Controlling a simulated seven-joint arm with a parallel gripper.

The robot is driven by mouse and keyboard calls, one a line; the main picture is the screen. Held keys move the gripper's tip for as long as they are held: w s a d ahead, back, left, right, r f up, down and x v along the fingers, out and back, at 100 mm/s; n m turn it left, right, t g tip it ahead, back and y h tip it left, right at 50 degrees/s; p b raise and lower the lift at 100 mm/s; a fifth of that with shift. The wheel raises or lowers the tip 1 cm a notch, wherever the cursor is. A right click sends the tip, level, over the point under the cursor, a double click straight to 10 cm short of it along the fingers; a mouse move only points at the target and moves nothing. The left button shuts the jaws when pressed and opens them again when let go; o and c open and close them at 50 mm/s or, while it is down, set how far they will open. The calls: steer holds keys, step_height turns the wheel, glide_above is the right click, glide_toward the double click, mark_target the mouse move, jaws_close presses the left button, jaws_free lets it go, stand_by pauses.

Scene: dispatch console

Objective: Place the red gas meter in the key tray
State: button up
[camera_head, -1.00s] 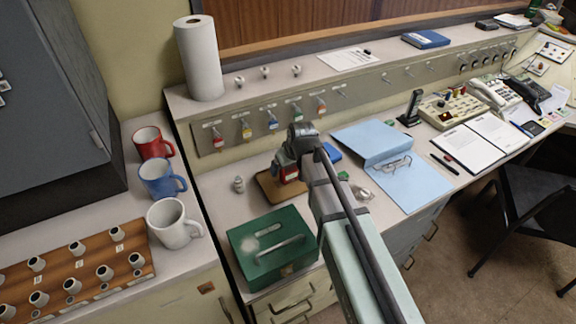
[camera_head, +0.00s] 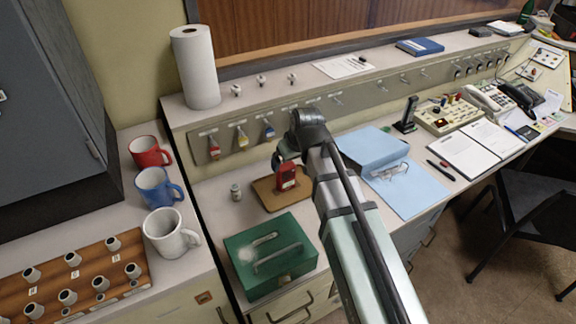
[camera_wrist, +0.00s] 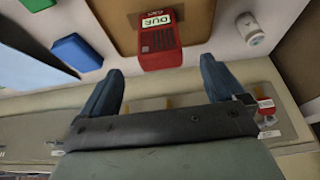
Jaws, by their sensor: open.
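The red gas meter (camera_head: 287,180) stands upright on the brown key tray (camera_head: 263,191), toward its back right part. In the wrist view the meter (camera_wrist: 160,45) shows its labelled face just beyond my fingertips, with the tray (camera_wrist: 115,30) behind it. My gripper (camera_head: 291,160) is open and just above the meter. The wrist view shows its two blue fingers (camera_wrist: 160,68) spread wide, with nothing held between them. My wrist hides part of the tray's right side in the head view.
A green cash box (camera_head: 270,255) stands in front of the tray. A small white bottle (camera_head: 236,192) is left of it. A blue folder (camera_head: 400,180) lies to the right. Hooks with coloured key tags (camera_head: 242,138) line the panel behind.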

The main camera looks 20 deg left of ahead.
steer(key=shift+v, duration=1.25)
